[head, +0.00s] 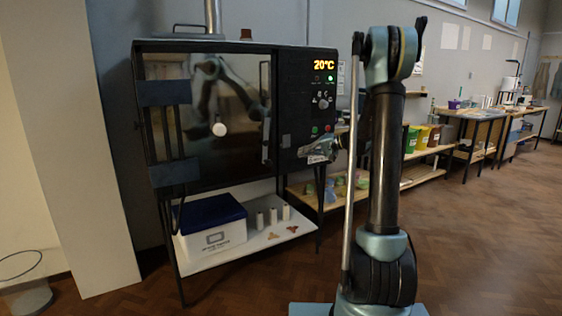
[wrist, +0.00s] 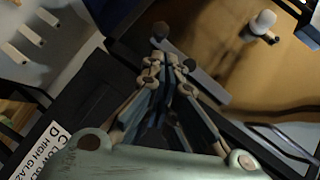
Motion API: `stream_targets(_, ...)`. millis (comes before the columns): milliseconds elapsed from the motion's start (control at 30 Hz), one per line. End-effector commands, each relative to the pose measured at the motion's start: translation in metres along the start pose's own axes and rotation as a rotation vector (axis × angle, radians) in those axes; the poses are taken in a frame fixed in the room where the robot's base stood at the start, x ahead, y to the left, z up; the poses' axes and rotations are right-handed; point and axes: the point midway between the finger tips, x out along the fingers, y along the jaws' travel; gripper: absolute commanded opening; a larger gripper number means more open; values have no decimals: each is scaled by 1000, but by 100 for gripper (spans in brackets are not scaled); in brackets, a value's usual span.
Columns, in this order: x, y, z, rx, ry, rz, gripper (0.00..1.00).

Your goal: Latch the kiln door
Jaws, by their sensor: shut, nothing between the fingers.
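The kiln (head: 305,115) stands on a dark metal stand at the left of the head view. Its dark glossy door (head: 225,150) has blue hinge plates on the left and a white round plug. The door looks closed or nearly so; I cannot tell whether it is latched. An upright bar handle (head: 265,112) is on the door's right edge; a grey bar, apparently this handle, also shows in the wrist view (wrist: 215,90). My gripper (head: 306,151) is shut and empty, in front of the panel's lower part. In the wrist view its fingertips (wrist: 175,55) are close to the bar; contact is unclear.
The control panel (head: 322,95) reads 20°C. Below the kiln, a shelf (head: 260,243) holds a blue-lidded box (head: 212,225) and white cylinders. Low shelving with coloured tubs (head: 422,138) stands behind my arm. The floor at right is clear.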

Motion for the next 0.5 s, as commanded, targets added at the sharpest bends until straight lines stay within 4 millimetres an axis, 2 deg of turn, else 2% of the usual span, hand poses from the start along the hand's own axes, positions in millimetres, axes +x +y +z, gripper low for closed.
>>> stream_targets(200,8,14,-27,1,24,-73,0)
stream_targets(500,12,19,-37,2,35,-106,0)
